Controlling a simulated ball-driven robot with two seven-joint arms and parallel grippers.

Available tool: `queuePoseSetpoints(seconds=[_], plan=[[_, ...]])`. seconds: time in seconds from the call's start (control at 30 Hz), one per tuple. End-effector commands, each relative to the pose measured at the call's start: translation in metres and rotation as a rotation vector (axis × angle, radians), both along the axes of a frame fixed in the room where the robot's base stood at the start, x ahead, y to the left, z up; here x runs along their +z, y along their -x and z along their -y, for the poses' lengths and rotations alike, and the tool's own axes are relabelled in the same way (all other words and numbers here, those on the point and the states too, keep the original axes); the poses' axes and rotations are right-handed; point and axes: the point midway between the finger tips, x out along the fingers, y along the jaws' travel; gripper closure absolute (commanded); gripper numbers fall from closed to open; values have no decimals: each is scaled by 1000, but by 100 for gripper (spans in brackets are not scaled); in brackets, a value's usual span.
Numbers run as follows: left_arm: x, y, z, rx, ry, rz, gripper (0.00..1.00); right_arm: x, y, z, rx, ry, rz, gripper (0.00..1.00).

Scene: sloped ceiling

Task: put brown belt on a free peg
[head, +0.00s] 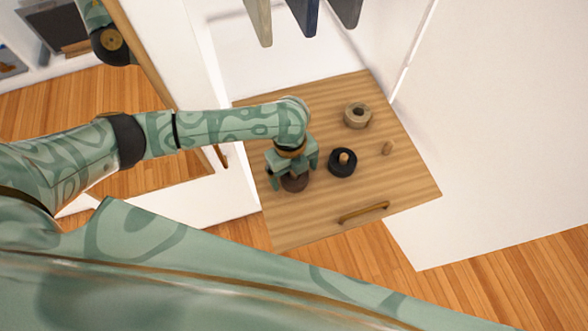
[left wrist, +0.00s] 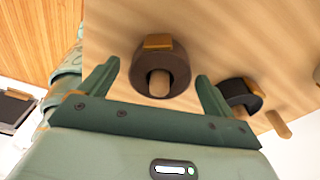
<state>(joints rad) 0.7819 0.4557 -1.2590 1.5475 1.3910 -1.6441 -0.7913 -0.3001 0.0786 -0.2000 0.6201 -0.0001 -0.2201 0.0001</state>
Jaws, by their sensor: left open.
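The brown belt (head: 294,184) is a rolled ring on the wooden board (head: 325,225), near its left side. In the left wrist view the brown belt (left wrist: 181,68) has a gold buckle, and a peg (left wrist: 160,84) shows in its hole. My left gripper (head: 293,178) is open over it. In the left wrist view its fingers (left wrist: 157,74) stand on either side of the ring, with gaps visible. A bare wooden peg (head: 388,147) stands at the right of the board; it also shows in the wrist view (left wrist: 279,124). My right gripper is not in view.
A black rolled belt (head: 342,168) sits around a peg between the brown belt and the bare peg. A beige rolled belt (head: 358,106) lies farther back. A brass handle (head: 363,212) is at the board's front. Garments (head: 303,14) hang above; white walls flank the board.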

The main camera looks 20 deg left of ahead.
Motion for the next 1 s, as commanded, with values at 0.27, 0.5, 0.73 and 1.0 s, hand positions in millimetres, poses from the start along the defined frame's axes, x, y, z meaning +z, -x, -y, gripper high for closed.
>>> queuePoseSetpoints(seconds=[0.27,0.5,0.73,1.0], plan=[[32,-3,-3,1,-1,6,11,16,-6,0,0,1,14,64],[99,-9,-9,-1,-1,8,11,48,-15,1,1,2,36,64],[146,-13,-14,-1,0,4,11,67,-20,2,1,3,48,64],[162,-14,-16,0,-1,-1,11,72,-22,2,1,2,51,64]])
